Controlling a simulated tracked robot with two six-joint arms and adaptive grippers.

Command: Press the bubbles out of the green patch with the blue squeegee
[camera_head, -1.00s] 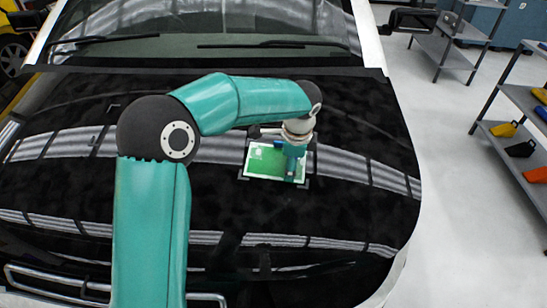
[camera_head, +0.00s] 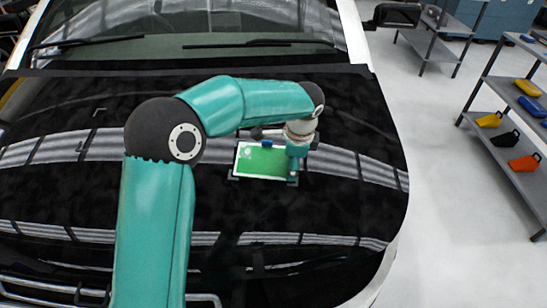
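The green patch (camera_head: 259,163), with a pale border, lies flat on the glossy black hood, inside dark corner marks. My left arm reaches over the hood from the lower left, and its wrist covers the patch's right end. My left gripper (camera_head: 259,134) is small and partly hidden at the patch's far edge. It appears shut on the blue squeegee (camera_head: 267,143), of which only a small blue piece shows, at the far edge of the patch. Contact between squeegee and patch cannot be made out. My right gripper is not in view.
The black car hood (camera_head: 330,220) fills most of the view, with the windshield (camera_head: 190,40) behind it. Grey shelves (camera_head: 510,140) with yellow, black and orange items stand at the right, beyond clear floor (camera_head: 440,200). The hood around the patch is free.

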